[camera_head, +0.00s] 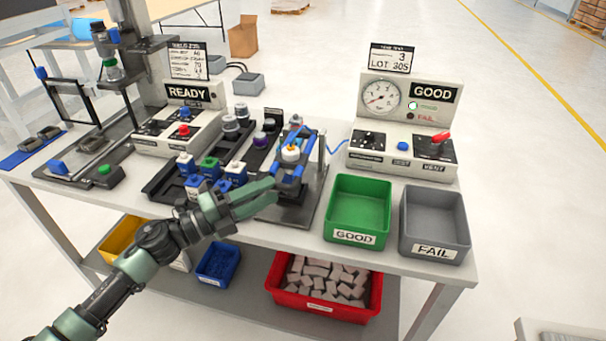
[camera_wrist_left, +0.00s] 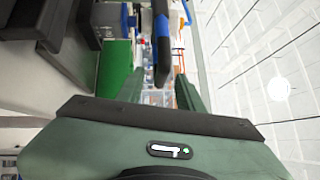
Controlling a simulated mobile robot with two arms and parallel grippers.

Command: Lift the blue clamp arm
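The blue clamp arm (camera_head: 299,172) belongs to the fixture right of the table's middle, beside a white and orange part (camera_head: 290,152). It looks lowered around that part. My left gripper (camera_head: 274,191) reaches in from the left at the front end of the clamp arm, with its two green fingers apart. In the left wrist view a blue bar with a black end (camera_wrist_left: 161,50) shows between the open fingers (camera_wrist_left: 158,88). I cannot tell whether either finger touches it. My right gripper is not in view.
A green GOOD bin (camera_head: 358,206) and a grey FAIL bin (camera_head: 434,222) stand to the right. A gauge box (camera_head: 405,105) with a red lever stands behind them. A black rack with several capped parts (camera_head: 209,166) is at the left of the fixture.

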